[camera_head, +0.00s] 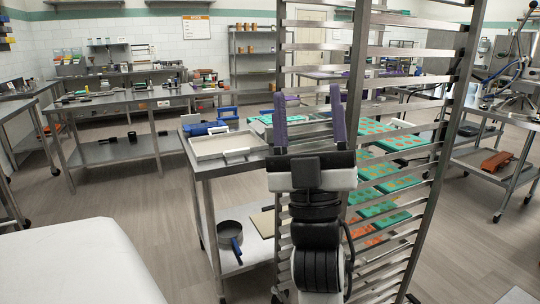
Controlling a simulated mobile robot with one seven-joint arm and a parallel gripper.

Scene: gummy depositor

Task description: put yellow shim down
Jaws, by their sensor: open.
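My gripper (308,92) points away from me in the middle of the view, its two purple fingers wide apart with nothing seen between them. It shows in front of the tall metal tray rack and just right of a white tray (205,155) on the steel cart. I cannot make out a yellow shim anywhere in this view. Part of the cart top and rack behind my gripper and wrist is hidden.
The rack (460,80) holds several green trays (385,205). Blue items (205,128) lie behind the white tray. A pot (230,236) and a beige board (264,222) are on the cart's lower shelf. Open floor (120,200) lies left of the cart.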

